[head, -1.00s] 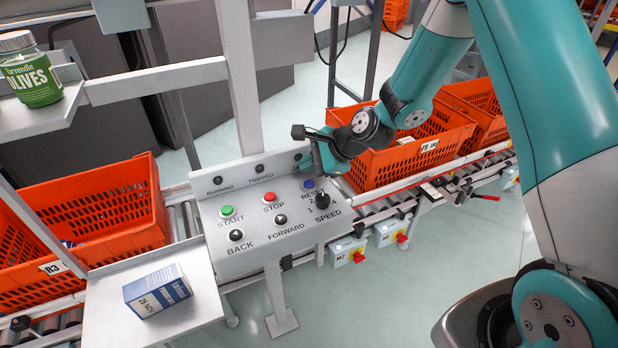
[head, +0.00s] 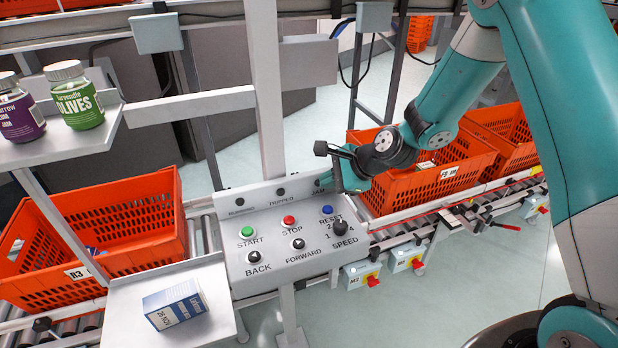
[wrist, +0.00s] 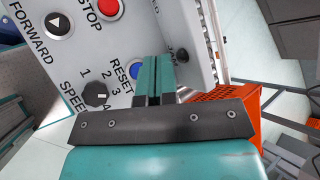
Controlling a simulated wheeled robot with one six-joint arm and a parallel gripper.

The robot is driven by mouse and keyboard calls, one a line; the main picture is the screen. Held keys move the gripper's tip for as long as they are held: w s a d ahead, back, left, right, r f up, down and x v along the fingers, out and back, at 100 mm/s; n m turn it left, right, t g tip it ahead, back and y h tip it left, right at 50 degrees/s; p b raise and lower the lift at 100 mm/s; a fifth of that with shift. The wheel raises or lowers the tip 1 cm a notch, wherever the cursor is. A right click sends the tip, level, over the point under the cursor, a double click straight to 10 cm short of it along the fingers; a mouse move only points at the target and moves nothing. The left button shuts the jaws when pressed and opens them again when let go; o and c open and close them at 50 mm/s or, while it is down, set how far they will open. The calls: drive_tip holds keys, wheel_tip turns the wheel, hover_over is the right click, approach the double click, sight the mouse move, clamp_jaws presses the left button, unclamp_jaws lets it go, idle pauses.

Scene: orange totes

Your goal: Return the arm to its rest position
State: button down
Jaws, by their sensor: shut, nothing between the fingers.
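My arm reaches in from the right in the head view, over the front of an orange tote. My gripper (head: 328,183) is just above the right end of the grey control panel (head: 262,262), near the JAM lamp and the blue RESET button (head: 327,210). In the wrist view my gripper (wrist: 155,62) shows its two teal fingers together with nothing between them. The wrist view also shows the RESET button (wrist: 136,70) just left of the fingers and the speed knob (wrist: 96,94). Whether the fingertips touch the panel is not clear.
An orange tote (head: 395,205) stands right of the panel on the roller conveyor, close under my forearm. Another tote (head: 70,285) stands left. A blue and white box (head: 175,304) lies on a tray, and jars (head: 77,95) stand on a shelf at upper left. A post (head: 266,90) rises behind the panel.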

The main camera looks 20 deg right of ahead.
drive_tip(key=s+a+r+n+g+b, duration=0.2)
drive_tip(key=s+a+r+n+g, duration=0.3)
drive_tip(key=s+r+n, duration=0.7)
drive_tip(key=s+r+n+g+h, duration=0.1)
drive_tip(key=s+r+n+h, duration=0.1)
drive_tip(key=s+n, duration=1)
drive_tip(key=s+r+b, duration=0.1)
drive_tip(key=s, duration=0.5)
drive_tip(key=shift+s+d+n+h, duration=0.2)
drive_tip(key=shift+d+n+h, duration=0.1)
